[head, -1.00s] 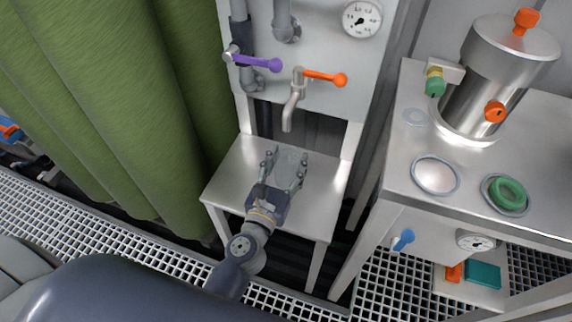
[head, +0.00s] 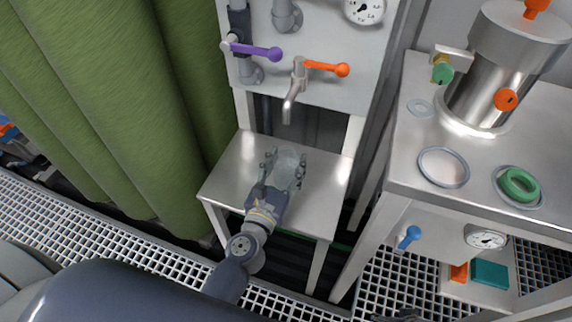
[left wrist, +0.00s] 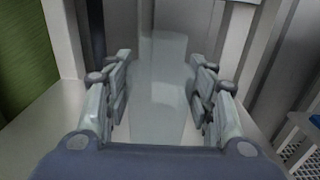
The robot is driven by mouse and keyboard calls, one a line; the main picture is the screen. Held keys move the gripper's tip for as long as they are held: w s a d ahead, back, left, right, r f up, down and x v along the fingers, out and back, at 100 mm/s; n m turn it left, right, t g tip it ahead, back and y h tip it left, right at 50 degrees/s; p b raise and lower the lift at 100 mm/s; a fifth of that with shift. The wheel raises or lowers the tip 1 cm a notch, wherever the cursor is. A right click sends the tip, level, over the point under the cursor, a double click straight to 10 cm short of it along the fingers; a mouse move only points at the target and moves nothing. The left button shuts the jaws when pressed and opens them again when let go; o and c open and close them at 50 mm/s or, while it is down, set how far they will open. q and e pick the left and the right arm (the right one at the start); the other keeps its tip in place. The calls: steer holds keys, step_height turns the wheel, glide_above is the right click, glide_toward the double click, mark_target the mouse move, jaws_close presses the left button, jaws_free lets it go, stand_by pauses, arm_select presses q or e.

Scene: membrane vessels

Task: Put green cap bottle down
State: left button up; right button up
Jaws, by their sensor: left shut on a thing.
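My left gripper (head: 284,172) is over the small white table (head: 226,183), under the tap (head: 294,92). Its fingers are shut around a pale, see-through bottle (head: 290,160). In the left wrist view the bottle (left wrist: 158,90) stands upright between the two fingers (left wrist: 160,100). I see no green cap on it in either view. I cannot tell whether its base touches the table top. My right gripper is not clearly in view.
A purple-handled valve (head: 258,51) and an orange tap lever (head: 328,67) are on the panel behind. A steel vessel (head: 484,95) and a green ring (head: 519,185) stand on the right bench (head: 470,145). A green curtain (head: 100,110) hangs at left.

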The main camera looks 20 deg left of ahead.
arm_select(q)
steer(key=shift+f, duration=0.1)
arm_select(e)
steer(key=shift+r, duration=0.25)
arm_select(q)
steer(key=o, duration=1.1)
steer(key=shift+o, duration=0.2)
arm_select(e)
steer(key=shift+r, duration=0.2)
steer(key=shift+f, duration=0.1)
